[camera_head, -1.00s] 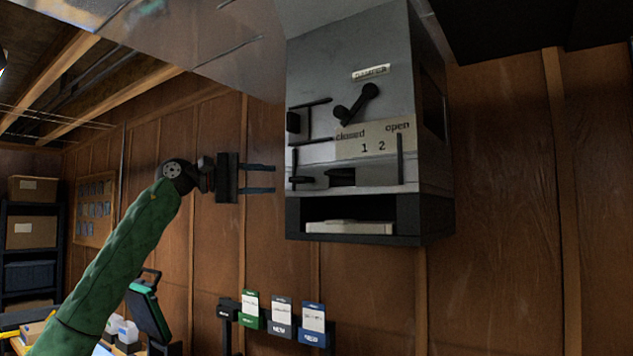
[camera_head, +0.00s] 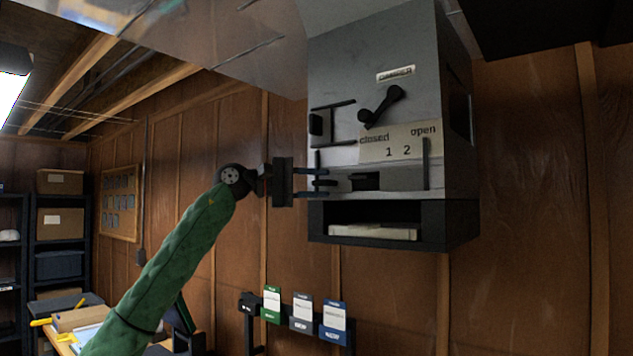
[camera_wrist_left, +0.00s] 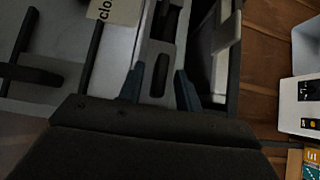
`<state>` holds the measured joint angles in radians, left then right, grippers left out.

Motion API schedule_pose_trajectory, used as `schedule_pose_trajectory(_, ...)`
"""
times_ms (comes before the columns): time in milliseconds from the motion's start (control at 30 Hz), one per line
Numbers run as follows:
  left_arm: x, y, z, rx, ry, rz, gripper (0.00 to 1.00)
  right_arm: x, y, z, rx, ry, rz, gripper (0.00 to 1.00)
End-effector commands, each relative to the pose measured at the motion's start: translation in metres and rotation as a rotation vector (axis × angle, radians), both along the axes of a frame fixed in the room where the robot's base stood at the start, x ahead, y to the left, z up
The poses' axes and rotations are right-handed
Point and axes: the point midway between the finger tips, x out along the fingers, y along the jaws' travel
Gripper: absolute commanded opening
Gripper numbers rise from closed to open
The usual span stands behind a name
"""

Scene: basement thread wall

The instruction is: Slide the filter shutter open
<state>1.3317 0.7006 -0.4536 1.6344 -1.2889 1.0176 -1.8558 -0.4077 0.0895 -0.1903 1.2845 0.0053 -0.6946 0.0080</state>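The filter shutter shows as a pale strip (camera_head: 400,182) low on the grey metal box, under the label plate (camera_head: 400,142) reading closed, 1, 2, open. A small dark knob (camera_head: 322,183) is at its closed end, and a dark block (camera_head: 366,181) is further right. My left gripper (camera_head: 329,183) comes in from the left at the closed end, its fingers above and below the knob. In the left wrist view, the spread fingertips (camera_wrist_left: 160,86) have a dark piece (camera_wrist_left: 161,70) between them, with gaps on both sides. My right gripper is not in view.
A damper lever (camera_head: 382,105) and a dark bracket (camera_head: 330,124) stick out above the shutter. An open slot with a pale filter (camera_head: 374,232) lies below it. Tagged cards (camera_head: 303,312) hang lower on the wooden wall.

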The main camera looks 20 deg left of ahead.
Motion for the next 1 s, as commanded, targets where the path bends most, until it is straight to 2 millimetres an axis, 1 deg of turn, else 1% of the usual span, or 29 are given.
schedule_pose_trajectory(200,0.0,0.0,0.0,0.0,0.0,0.0,0.35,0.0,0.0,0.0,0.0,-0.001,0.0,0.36)
schedule_pose_trajectory(233,0.0,0.0,0.0,0.0,0.0,0.0,0.31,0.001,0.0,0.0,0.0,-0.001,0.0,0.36)
schedule_pose_trajectory(267,0.0,0.0,0.0,0.0,0.0,0.0,0.25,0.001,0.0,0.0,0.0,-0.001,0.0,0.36)
schedule_pose_trajectory(300,0.0,0.0,0.0,0.0,0.0,0.0,0.17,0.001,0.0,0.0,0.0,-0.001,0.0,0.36)
schedule_pose_trajectory(400,0.0,0.0,0.0,0.0,0.0,0.0,0.0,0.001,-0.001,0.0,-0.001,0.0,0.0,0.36)
schedule_pose_trajectory(667,0.0,0.0,0.002,0.0,0.0,0.0,0.0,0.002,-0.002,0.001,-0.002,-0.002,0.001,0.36)
schedule_pose_trajectory(767,0.0,0.0,0.012,-0.001,0.0,0.0,0.0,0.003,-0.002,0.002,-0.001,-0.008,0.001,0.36)
schedule_pose_trajectory(833,0.0,0.0,0.022,-0.001,-0.002,0.0,0.0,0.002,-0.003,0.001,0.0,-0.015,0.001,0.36)
schedule_pose_trajectory(1000,0.0,-0.001,0.046,-0.001,-0.002,-0.001,0.0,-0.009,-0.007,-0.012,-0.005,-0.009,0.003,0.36)
